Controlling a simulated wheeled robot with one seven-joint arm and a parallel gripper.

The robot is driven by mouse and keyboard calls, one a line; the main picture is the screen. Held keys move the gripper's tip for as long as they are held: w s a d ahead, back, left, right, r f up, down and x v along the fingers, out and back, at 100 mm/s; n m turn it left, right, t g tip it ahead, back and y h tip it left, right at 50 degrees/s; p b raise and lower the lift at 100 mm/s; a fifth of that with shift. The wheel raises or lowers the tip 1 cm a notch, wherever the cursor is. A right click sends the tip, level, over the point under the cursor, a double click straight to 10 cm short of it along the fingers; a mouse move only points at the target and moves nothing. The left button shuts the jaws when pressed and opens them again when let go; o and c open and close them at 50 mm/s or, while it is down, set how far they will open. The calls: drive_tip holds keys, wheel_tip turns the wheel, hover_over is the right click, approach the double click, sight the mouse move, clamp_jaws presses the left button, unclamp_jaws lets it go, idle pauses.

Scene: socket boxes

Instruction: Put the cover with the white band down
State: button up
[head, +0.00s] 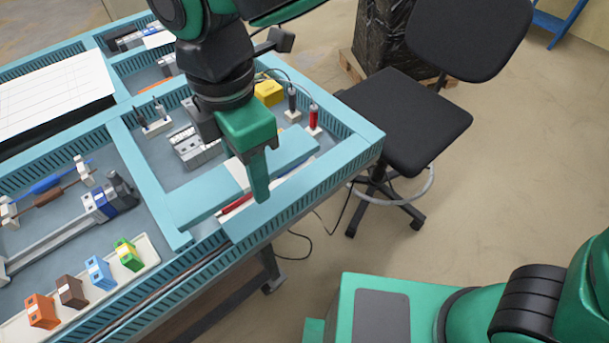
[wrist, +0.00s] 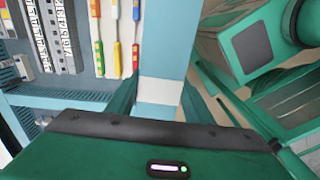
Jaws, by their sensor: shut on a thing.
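The cover with the white band is a long, flat, light-blue bar (head: 203,201). It lies slantwise across the near part of the bench compartment in the head view. In the wrist view the cover (wrist: 165,35) runs up from between my fingers, and its white band (wrist: 162,90) shows just at the fingers. The gripper also shows in the wrist view (wrist: 160,105). I cannot tell whether the cover touches the bench frame or is just above it.
Red-handled tools (head: 235,206) lie partly under the cover. A grey terminal block (head: 190,147), a yellow box (head: 268,92) and a red plug (head: 314,117) stand farther back. A tray of coloured blocks (head: 155,262) is at the left. A black chair (head: 410,120) stands beyond the bench.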

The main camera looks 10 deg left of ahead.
sight(304, 134)
drive_tip(key=shift+s+d+f+n, duration=0.15)
drive_tip(key=shift+s+n, duration=0.15)
drive_tip(key=shift+s, duration=0.25)
drive_tip(key=shift+w+d+f, duration=0.15)
drive_tip(key=shift+d, duration=0.05)
drive_tip(key=w+d+f, duration=0.4)
drive_tip(key=w, duration=0.1)
drive_tip(key=w+d+f, duration=0.2)
drive_tip(key=w, duration=0.1)
drive_tip(key=shift+w+d+f, duration=0.2)
drive_tip(key=shift+w+d, duration=0.05)
drive_tip(key=shift+w+f, duration=0.1)
drive_tip(key=shift+f, duration=1.95)
drive_tip(key=shift+f, duration=0.6)
drive_tip(key=o, duration=1.6)
drive_tip(key=shift+c, duration=0.2)
wheel_tip(304, 134, up, 13)
drive_tip(key=shift+r, duration=0.15)
